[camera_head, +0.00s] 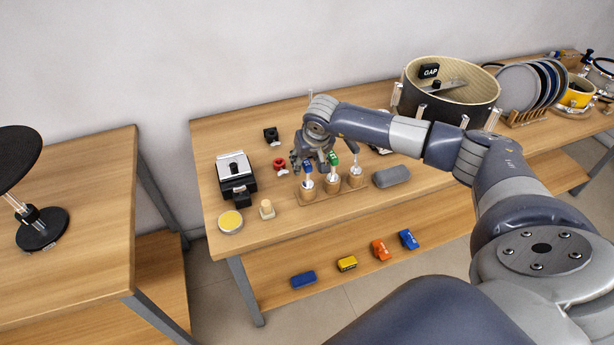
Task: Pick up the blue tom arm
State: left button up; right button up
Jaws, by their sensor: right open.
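The blue tom arm (308,169) stands upright in the left wooden holder of a small rack (335,193) on the workbench. A green-topped arm (333,160) stands in the middle holder and a plain metal one (354,160) in the right holder. My right gripper (312,162) is open and points down, just behind and above the blue and green tops. Its fingers partly overlap them in the picture, and I cannot tell whether they touch. My left gripper is not in view.
A black device (236,178), a yellow-topped tin (230,221) and a wooden peg (267,209) lie left of the rack. A grey case (391,177) lies to its right. A large drum (450,95) stands behind. Several coloured blocks (347,264) lie on the lower shelf.

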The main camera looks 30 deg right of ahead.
aim_at(307, 164)
jog(key=shift+p+x, duration=0.5)
jog(key=shift+x, duration=1.25)
grip_shut()
